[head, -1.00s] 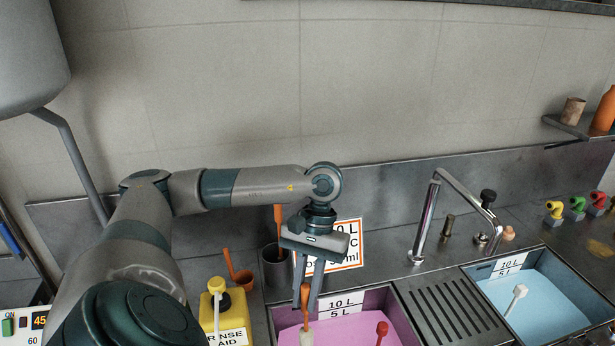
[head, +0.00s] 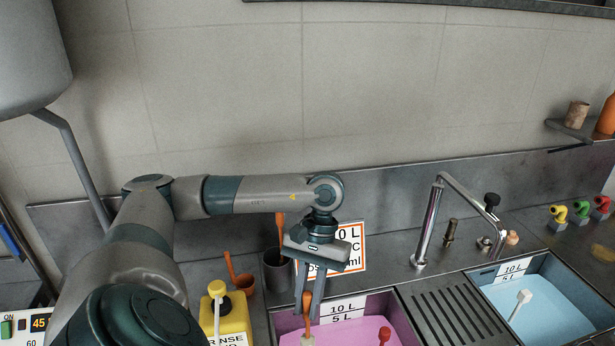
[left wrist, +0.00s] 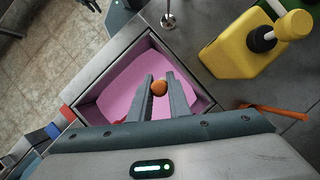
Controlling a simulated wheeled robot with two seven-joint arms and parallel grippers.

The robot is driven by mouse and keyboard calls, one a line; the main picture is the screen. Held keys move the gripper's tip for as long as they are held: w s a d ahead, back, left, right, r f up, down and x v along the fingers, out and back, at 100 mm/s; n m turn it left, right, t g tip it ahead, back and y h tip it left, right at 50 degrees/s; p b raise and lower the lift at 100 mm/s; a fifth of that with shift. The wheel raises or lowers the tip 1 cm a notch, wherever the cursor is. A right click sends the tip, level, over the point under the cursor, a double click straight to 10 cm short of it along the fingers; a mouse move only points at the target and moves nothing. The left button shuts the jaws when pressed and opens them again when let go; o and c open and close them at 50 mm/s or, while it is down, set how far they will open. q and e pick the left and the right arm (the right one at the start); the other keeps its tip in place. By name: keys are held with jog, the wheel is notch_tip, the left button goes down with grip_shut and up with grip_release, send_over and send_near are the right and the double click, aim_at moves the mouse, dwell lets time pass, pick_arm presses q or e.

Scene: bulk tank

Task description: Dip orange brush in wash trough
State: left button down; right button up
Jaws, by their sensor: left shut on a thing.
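The orange brush (head: 306,302) hangs upright from my left gripper (head: 311,300), which is shut on its handle. In the left wrist view the round orange handle end (left wrist: 159,88) sits between the fingertips. The brush is over the left sink, the trough with pink liquid (head: 350,330), marked 10 L and 5 L. Its pale head shows at the bottom edge of the head view, against the pink; I cannot tell how deep it reaches. My right gripper is not in view.
A red-handled tool (head: 384,336) is in the pink liquid. Right are a drain grid (head: 445,312), a tap (head: 428,222) and a blue-liquid sink (head: 545,312).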

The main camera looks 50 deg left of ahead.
aim_at(307, 339)
pick_arm(q)
notch_tip(307, 339, down, 3)
jog(key=shift+b, duration=0.4)
jog(key=shift+f+b, duration=0.5)
jog(key=shift+f, duration=1.1)
notch_tip(307, 339, down, 4)
jog(key=shift+f+b, duration=0.1)
jog(key=shift+b, duration=0.55)
jog(key=shift+f+b, duration=0.65)
jog(key=shift+f, duration=1.35)
notch_tip(307, 339, down, 2)
jog(key=shift+f+b, duration=0.2)
jog(key=shift+b, duration=0.9)
jog(key=shift+f+b, duration=0.4)
jog(key=shift+b, duration=0.1)
jog(key=shift+r, duration=0.15)
